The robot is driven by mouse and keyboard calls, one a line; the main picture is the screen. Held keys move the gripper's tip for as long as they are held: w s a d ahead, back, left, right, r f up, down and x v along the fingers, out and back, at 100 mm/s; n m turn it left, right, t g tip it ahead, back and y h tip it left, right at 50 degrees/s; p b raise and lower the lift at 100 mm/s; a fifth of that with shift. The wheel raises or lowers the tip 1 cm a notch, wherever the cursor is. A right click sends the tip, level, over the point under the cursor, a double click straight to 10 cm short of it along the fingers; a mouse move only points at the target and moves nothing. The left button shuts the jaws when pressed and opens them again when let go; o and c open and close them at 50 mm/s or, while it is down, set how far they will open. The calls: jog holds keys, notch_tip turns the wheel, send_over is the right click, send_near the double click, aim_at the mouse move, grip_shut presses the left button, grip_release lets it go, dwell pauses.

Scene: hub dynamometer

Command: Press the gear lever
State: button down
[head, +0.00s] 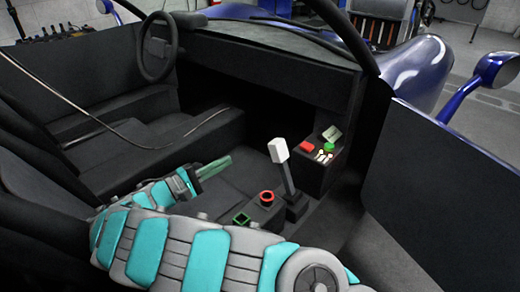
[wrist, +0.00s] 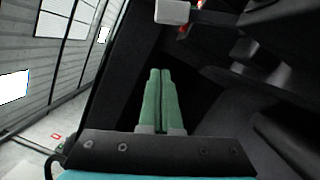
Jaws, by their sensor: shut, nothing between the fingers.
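The gear lever has a pale, block-shaped knob (head: 278,150) on a thin shaft that rises, slightly tilted, from a dark base on the car's centre console. The knob also shows at the top of the wrist view (wrist: 172,12), beyond my fingertips. My gripper (head: 228,160) is shut and empty, with its green fingers side by side. In the head view it is left of the lever, with a visible gap from the knob. The fingers show together in the wrist view (wrist: 160,72). No contact with the lever shows.
A red ring (head: 266,197) and a green square holder (head: 241,218) sit on the console near the lever's base. A box with red and green parts (head: 322,150) is right of it. The steering wheel (head: 158,47) is at back left; the open door (head: 440,170) is at right.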

jog(key=shift+d, duration=0.1)
jog(key=w+d+r, duration=0.2)
jog(key=w+d, duration=0.2)
jog(key=d, duration=0.6)
jog(key=shift+d+r, duration=0.2)
jog(key=shift+d, duration=0.1)
jog(key=shift+b, duration=0.3)
